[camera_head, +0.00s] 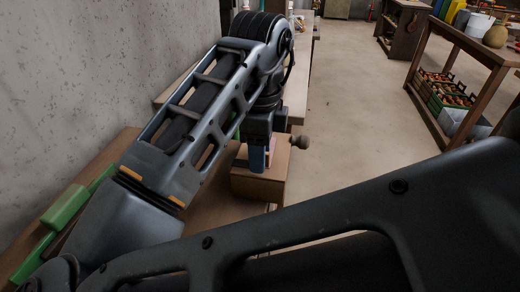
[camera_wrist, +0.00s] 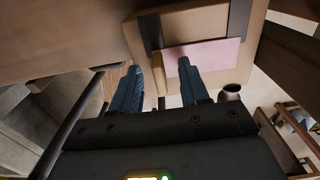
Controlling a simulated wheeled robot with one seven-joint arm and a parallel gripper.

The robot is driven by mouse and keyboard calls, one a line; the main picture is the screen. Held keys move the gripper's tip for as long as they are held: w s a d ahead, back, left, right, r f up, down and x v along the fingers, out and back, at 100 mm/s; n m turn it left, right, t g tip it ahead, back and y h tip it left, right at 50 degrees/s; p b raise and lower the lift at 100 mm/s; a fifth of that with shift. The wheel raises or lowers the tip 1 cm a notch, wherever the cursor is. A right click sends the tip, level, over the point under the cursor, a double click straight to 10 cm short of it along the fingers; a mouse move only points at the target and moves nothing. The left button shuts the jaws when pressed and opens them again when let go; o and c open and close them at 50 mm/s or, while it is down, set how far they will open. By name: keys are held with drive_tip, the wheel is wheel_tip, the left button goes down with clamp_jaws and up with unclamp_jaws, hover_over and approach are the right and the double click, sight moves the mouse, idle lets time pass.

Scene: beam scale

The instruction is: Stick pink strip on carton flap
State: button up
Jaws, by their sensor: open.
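The pink strip (camera_wrist: 213,53) lies flat against the tan carton (camera_wrist: 195,22) in the wrist view. In the head view a sliver of pink strip (camera_head: 271,155) shows beside my fingers, and the brown carton (camera_head: 258,187) stands below them. My gripper (camera_wrist: 160,66) is open, with its two blue fingers apart. The right fingertip overlaps the strip's near edge in the wrist view, and the left fingertip is left of the strip. I cannot tell whether either finger touches it. In the head view my gripper (camera_head: 258,160) is at the carton's top, partly hidden by my arm.
A green object (camera_head: 64,210) lies on the bench at left, along the concrete wall. A wooden shelf with crates (camera_head: 446,90) stands at right. The floor between is clear.

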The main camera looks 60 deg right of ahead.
wheel_tip(320, 180, up, 8)
drive_tip(key=shift+f+p, duration=0.1)
drive_tip(key=shift+p, duration=0.25)
idle(0.8)
